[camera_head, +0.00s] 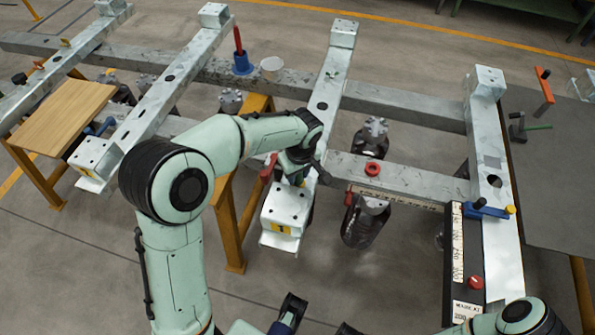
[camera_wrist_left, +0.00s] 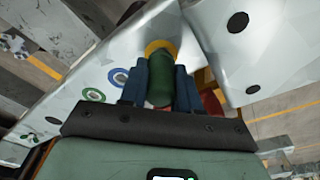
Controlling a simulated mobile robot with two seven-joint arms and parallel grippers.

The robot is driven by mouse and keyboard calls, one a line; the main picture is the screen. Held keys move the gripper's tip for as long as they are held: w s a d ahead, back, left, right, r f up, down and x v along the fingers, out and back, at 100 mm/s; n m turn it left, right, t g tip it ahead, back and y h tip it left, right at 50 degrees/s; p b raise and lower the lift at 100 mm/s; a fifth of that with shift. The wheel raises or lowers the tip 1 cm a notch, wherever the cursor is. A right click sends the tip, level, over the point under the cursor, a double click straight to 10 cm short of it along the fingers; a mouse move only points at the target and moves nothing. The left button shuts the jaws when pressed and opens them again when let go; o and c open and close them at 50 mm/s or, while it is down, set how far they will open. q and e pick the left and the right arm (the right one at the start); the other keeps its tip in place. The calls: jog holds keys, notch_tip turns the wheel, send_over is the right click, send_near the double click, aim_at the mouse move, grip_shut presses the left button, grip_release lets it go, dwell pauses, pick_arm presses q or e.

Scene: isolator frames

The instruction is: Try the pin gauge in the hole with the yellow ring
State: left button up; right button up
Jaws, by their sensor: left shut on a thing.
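My left gripper (camera_head: 297,165) is at the beam in the middle of the head view. In the left wrist view its two blue fingers (camera_wrist_left: 160,85) are shut on the dark green handle of the pin gauge (camera_wrist_left: 160,91). The yellow ring (camera_wrist_left: 156,46) shows on the pale metal face just beyond the handle's far end. The pin's tip is hidden, so I cannot tell how far it is in the hole. A blue ring (camera_wrist_left: 120,77) and a green ring (camera_wrist_left: 93,95) mark holes to the left. My right gripper seems partly visible low in the head view (camera_head: 290,312); its jaws are unclear.
Long grey beams cross the frame. A red ring (camera_head: 373,169) lies on the near rail. A blue holder with a red rod (camera_head: 242,62) and a white cup (camera_head: 271,67) stand on the far rail. A labelled black panel (camera_head: 456,260) is at right, a wooden board (camera_head: 62,112) at left.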

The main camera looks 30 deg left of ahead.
pick_arm(q)
jog(key=shift+f+b, duration=0.45)
jog(key=shift+f, duration=0.25)
dwell(0.4)
jog(key=shift+r+p, duration=2.8)
jog(key=shift+r, duration=1)
